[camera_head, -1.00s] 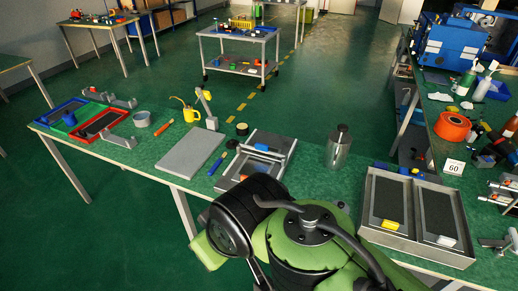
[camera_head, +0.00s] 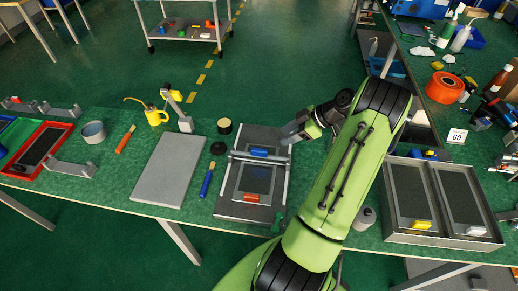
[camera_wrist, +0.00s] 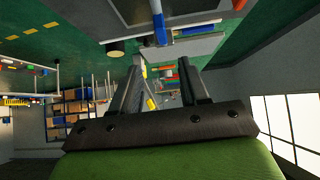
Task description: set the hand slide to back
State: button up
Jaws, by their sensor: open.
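The hand slide (camera_head: 228,201) is a grey flat frame with side rails and a crossbar, lying on the green bench near the middle of the head view. A blue block (camera_head: 259,152) sits near its back crossbar, and a red block (camera_head: 251,198) near its front. My gripper (camera_head: 291,131) is open and empty at the slide's back right corner; whether it touches the frame I cannot tell. In the wrist view my two fingers (camera_wrist: 160,72) stand apart with nothing between them, and a grey plate with a blue part (camera_wrist: 160,22) shows beyond the tips.
Left of the slide lie a blue-handled tool (camera_head: 207,180), black round pieces (camera_head: 224,126) and a grey plate (camera_head: 170,170). To the right are a metal bottle (camera_head: 364,217), partly behind my arm, and a grey two-part tray (camera_head: 436,239).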

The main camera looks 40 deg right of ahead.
aim_at(260, 150)
jog(key=x, duration=1.3)
jog(key=shift+w+a+f+b, duration=0.1)
jog(key=shift+a+f+b, duration=0.15)
jog(key=shift+b, duration=0.1)
jog(key=shift+c, duration=0.3)
grip_shut()
